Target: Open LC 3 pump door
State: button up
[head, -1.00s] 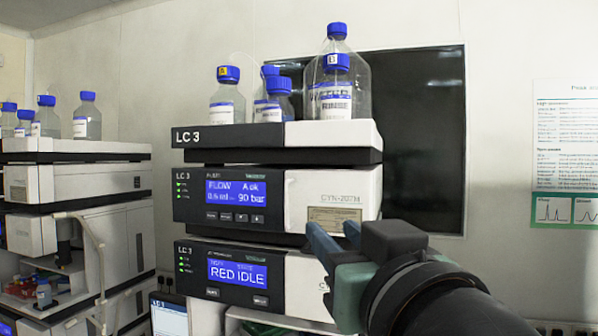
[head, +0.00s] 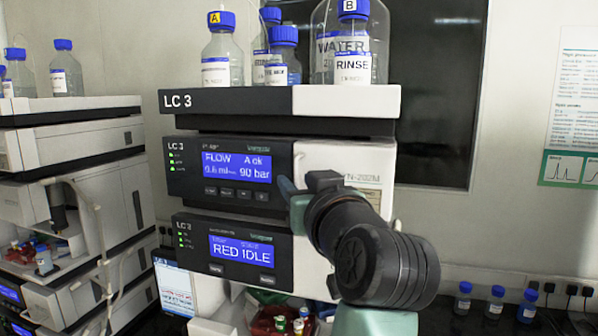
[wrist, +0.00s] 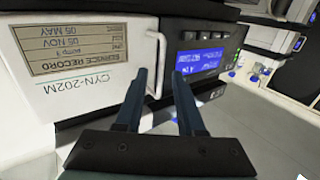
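The LC 3 pump module (head: 227,175) is the middle unit of the stack, with a blue display reading FLOW and 90 bar. Its white door (head: 345,158), marked CYN-202M, looks shut in the head view, partly hidden by my arm. The wrist view shows the door (wrist: 95,35) upside down with a service record label and a thin white bar handle (wrist: 158,35) near the display-side edge. My gripper (head: 292,188) is at the door's left edge. Its two dark blue fingers are apart in the wrist view (wrist: 158,78), one on each side of the handle in the picture; contact cannot be told.
Bottles stand on the stack's top tray (head: 230,101). The RED IDLE module (head: 235,250) sits below the pump. Another stack (head: 70,140) stands at left. Small blue-capped bottles (head: 495,304) stand on the bench at lower right. The space right of the stack is open.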

jog(key=shift+w, duration=0.1)
jog(key=shift+c, duration=0.3)
grip_shut()
dwell(1.2)
